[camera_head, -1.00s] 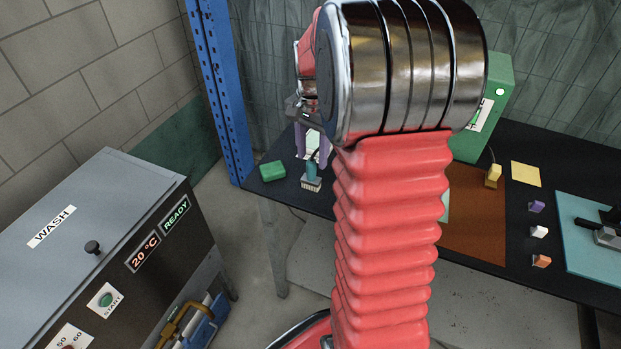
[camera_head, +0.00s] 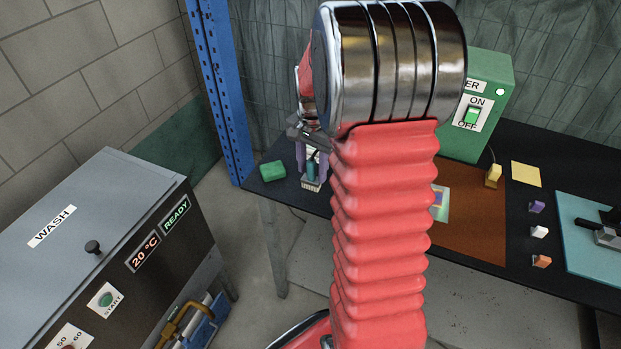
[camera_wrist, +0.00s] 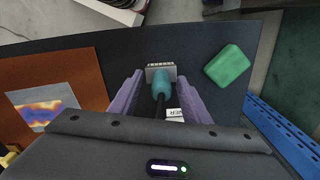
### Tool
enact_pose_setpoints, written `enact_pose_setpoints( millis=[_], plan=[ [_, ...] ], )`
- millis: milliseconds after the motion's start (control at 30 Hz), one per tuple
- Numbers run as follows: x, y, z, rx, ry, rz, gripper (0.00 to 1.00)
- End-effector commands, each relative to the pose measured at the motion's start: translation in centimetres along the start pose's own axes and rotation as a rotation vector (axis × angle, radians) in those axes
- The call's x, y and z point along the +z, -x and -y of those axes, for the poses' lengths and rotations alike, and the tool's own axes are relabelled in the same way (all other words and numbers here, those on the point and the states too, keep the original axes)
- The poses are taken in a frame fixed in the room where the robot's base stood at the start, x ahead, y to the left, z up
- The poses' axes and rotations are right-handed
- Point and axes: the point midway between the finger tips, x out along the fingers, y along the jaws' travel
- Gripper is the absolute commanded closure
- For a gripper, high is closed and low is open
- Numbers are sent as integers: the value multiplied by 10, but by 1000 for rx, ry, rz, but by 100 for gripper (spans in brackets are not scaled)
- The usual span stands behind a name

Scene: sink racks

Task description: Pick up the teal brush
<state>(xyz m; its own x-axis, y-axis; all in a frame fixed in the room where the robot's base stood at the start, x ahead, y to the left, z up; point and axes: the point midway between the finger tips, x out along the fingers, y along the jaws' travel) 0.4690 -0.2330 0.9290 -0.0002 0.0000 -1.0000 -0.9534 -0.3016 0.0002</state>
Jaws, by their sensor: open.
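The teal brush (camera_head: 311,171) stands on the black table near its left end, with its pale bristle head (camera_head: 311,186) at the bottom. In the wrist view the teal handle (camera_wrist: 161,85) and bristle block (camera_wrist: 160,68) show between the two purple fingers. My gripper (camera_head: 312,168) is open, with one finger on each side of the handle. In the wrist view my gripper (camera_wrist: 160,92) shows a gap on both sides of the brush. I cannot tell whether either finger touches it.
A green block (camera_head: 272,171) lies beside the brush. The blue post (camera_head: 221,90) stands close at the table's left end. A green switch box (camera_head: 484,110), a brown mat (camera_head: 475,220) and a yellow object (camera_head: 493,174) are to the right. The grey wash machine (camera_head: 110,220) stands front left.

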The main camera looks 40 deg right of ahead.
Motion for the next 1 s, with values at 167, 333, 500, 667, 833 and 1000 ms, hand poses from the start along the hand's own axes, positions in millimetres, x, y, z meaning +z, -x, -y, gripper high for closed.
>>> enact_pose_setpoints(
  millis=[167,333,500,667,833,1000],
  plan=[
    [0,0,0,0,0,0,57],
    [0,0,0,0,0,0,58],
    [0,0,0,0,0,0,70],
    [0,0,0,0,0,0,81],
    [0,0,0,0,0,0,93],
    [0,1,0,0,0,0,100]
  ],
)
